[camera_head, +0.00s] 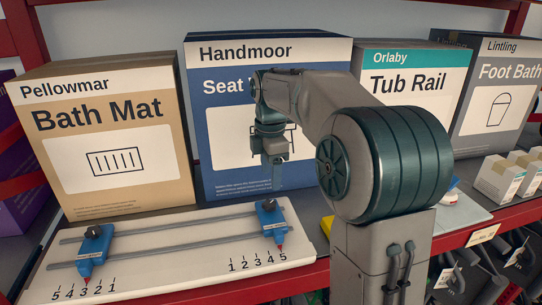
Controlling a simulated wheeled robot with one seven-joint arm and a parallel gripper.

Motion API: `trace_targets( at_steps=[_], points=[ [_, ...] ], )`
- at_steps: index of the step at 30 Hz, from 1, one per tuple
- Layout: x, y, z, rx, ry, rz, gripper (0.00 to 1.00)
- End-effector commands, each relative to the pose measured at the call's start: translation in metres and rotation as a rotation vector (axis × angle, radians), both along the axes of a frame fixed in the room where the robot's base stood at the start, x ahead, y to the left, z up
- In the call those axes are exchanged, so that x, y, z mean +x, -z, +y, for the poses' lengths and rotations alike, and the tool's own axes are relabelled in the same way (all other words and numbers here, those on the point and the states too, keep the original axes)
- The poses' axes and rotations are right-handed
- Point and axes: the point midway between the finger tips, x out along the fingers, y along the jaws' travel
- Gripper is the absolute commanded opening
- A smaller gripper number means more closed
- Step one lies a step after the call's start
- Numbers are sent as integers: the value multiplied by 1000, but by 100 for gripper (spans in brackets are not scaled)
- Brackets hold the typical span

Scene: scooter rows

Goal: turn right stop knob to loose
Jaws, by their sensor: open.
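The right stop (271,222) is a blue block on two grey rails (180,230) of a white board (190,271). Its red tip points near the 5 of the right scale. Its small dark knob (268,204) is on the upper end; its setting is too small to read. The left stop (92,254) is a matching blue block with a dark knob (93,231), its red tip near the 3 of the left scale. My gripper (275,184) is open and points down, just above the right stop's knob in the picture. I cannot tell the gap between them.
Boxes stand behind the board: Bath Mat (107,152), Seat (215,120), Tub Rail (415,83) and Foot Bath (498,95). Small cartons (497,180) stand at the right. A red shelf edge (480,232) runs along the front. My arm hides part of the shelf's middle.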

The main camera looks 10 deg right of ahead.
Motion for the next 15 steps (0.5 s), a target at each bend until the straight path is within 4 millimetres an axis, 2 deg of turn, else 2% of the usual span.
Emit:
trace_targets(
  at_steps=[3, 6, 10, 15],
  points=[
    [1, -24, 0, 0, -1, -4, 57],
    [1, -39, 0, 0, -1, -2, 57],
    [0, -50, 0, 0, -1, -1, 57],
    [0, -55, 0, 0, -1, 0, 57]
  ],
)
